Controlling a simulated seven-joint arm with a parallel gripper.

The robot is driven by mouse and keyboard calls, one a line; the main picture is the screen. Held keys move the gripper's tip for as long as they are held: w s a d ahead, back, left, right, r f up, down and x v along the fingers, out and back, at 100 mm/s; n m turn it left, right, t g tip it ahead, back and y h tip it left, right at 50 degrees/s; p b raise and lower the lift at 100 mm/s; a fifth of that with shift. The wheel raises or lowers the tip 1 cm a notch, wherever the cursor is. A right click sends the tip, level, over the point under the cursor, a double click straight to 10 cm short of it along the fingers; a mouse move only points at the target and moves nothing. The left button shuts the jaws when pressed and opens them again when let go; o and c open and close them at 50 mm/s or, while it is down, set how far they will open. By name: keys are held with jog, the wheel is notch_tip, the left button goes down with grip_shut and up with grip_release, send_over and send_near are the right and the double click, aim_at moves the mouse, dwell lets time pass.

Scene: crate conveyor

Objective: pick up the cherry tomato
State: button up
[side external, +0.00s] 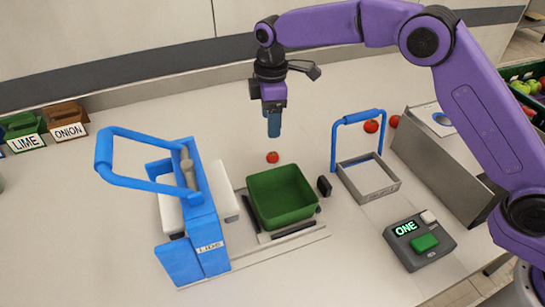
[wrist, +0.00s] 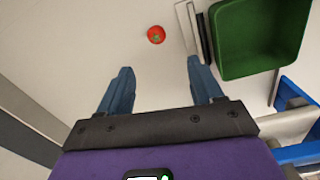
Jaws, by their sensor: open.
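A small red cherry tomato (side external: 272,157) with a green top lies on the pale table just behind the green crate (side external: 262,181). In the wrist view the tomato (wrist: 156,35) is ahead of the fingertips, roughly between their lines, with the crate (wrist: 222,50) to its right. My gripper (side external: 273,130) points down above the table near the tomato, apart from it. In the wrist view its two blue fingers (wrist: 158,72) are spread with nothing between them. Two more red tomatoes (side external: 371,126) (side external: 394,121) lie at the right, near the blue-handled frame.
A blue lid station (side external: 200,245) with a raised handle stands left of the crate. A blue-handled square frame (side external: 385,190), a grey chute (side external: 440,165) and a button box (side external: 420,242) stand to the right. LIME and ONION boxes (side external: 62,120) are far left. Table behind the tomato is clear.

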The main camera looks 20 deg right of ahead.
send_over(272, 154)
jog(key=f, duration=0.7)
jog(key=shift+s+a, duration=0.2)
jog(key=shift+s, duration=0.05)
jog(key=shift+w+d+f, duration=0.15)
jog(key=shift+f, duration=1.15)
jog(key=shift+w+d+f, duration=0.1)
jog(key=shift+f, duration=1.2)
jog(key=shift+c, duration=0.4)
jog(key=c, duration=1)
